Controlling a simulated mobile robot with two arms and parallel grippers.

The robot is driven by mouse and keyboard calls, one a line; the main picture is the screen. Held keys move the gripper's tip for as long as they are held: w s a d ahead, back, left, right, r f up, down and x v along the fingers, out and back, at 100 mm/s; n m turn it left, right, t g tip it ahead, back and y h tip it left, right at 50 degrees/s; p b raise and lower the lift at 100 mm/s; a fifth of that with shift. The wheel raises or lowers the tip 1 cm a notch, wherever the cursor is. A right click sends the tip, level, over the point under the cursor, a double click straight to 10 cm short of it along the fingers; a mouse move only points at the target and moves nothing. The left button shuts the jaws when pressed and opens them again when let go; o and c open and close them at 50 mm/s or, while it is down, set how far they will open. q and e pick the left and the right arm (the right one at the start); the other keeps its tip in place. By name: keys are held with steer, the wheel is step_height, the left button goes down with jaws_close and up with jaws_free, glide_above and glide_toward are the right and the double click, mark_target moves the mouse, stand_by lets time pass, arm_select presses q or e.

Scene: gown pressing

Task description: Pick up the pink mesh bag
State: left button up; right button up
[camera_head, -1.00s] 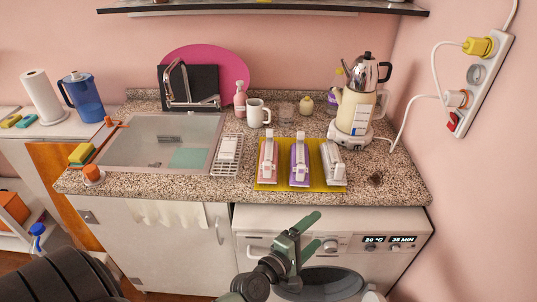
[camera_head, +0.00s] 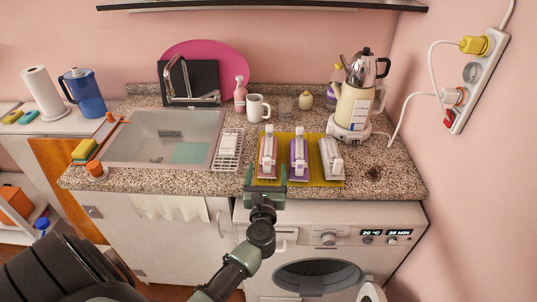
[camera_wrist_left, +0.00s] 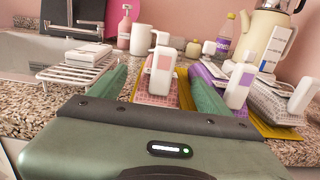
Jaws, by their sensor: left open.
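The pink mesh bag (camera_head: 265,155), with a white upright part on it, lies leftmost on the yellow mat (camera_head: 320,184) on the counter. A purple bag (camera_head: 299,157) is beside it, and a grey-white one (camera_head: 331,160) is at the right. My left gripper (camera_head: 266,174) is open at the counter's front edge, by the near end of the pink bag. In the left wrist view the pink mesh bag (camera_wrist_left: 155,99) shows between the two green fingers, which are not closed on it. My right gripper is not in view.
A white wire rack (camera_head: 228,149) and the sink (camera_head: 160,135) are to the left. A white mug (camera_head: 257,108) and a teapot on a base (camera_head: 354,105) stand behind. The washing machine (camera_head: 318,240) is below the counter. Bare counter shows right of the mat.

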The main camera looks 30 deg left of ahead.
mark_target(268, 150)
arm_select(q)
steer(key=x, duration=0.4)
steer(key=shift+w+f+p, duration=0.1)
steer(key=shift+f+p, duration=0.1)
steer(key=shift+p, duration=0.15)
steer(key=c, duration=1.7)
steer(key=shift+r, duration=0.1)
